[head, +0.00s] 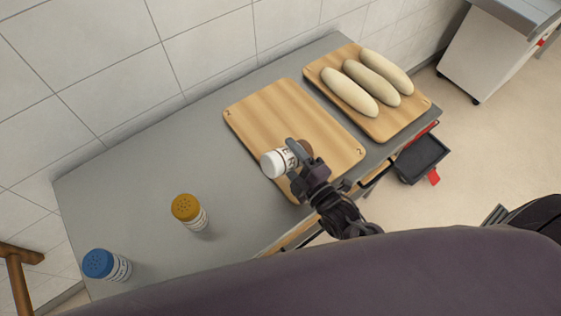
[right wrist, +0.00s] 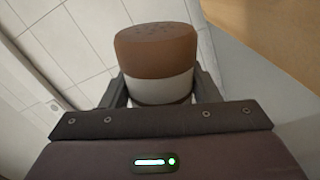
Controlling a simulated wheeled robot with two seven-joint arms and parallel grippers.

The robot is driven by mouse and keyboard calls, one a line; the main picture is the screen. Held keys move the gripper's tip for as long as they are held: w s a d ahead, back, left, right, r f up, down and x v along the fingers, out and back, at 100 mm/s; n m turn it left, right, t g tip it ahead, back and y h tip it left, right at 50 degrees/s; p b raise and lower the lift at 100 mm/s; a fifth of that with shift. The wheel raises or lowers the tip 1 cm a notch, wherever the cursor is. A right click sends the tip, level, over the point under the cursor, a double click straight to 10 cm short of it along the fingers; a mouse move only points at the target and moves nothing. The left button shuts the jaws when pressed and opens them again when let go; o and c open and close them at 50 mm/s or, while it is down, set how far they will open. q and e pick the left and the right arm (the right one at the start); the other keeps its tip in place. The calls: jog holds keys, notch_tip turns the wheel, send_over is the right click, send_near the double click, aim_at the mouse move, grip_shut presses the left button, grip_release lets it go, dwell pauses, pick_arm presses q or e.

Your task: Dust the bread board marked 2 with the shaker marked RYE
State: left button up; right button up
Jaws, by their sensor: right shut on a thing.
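The bread board marked 2 (head: 265,118) lies bare on the grey table, with a 2 at two corners. My right gripper (head: 296,158) is shut on a white shaker with a brown cap (head: 274,165), held above the board's front part. The shaker lies tipped on its side in the head view, cap to the right. Its label is partly covered by the finger, so I cannot read the whole word. In the right wrist view the brown cap (right wrist: 156,50) stands out beyond the fingers. I see no powder on the board. My left gripper is not in view.
An orange-capped shaker (head: 190,211) and a blue-capped shaker (head: 106,265) stand on the table (head: 130,185) at left. A second board (head: 385,128) with three pale loaves (head: 371,82) lies at the back right. A tiled wall runs behind. The table's back left is clear.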

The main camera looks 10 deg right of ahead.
jog(key=d, duration=0.1)
jog(key=w+d, duration=0.1)
jog(key=shift+d, duration=0.4)
jog(key=shift+w+a+b, duration=0.15)
jog(key=shift+w+b, duration=0.15)
jog(key=shift+b, duration=0.05)
jog(key=w+a+b, duration=0.5)
jog(key=w+a, duration=0.3)
jog(key=a, duration=0.3)
jog(key=w+d, duration=0.3)
jog(key=d, duration=0.4)
jog(key=s+d+p, duration=0.3)
jog(key=s+d, duration=0.6)
jog(key=w+d+b, duration=0.1)
jog(key=w+d, duration=0.1)
jog(key=d, duration=0.5)
jog(key=w+d+r+n+b, duration=0.1)
jog(key=d+r+n+b, duration=0.1)
jog(key=n, duration=0.9)
jog(key=w+d+r+n+b, duration=0.1)
jog(key=r+n, duration=0.4)
jog(key=n, duration=0.5)
jog(key=shift+d+r+n+b, duration=0.15)
jog(key=shift+d+n+b, duration=0.25)
jog(key=shift+d+b, duration=0.55)
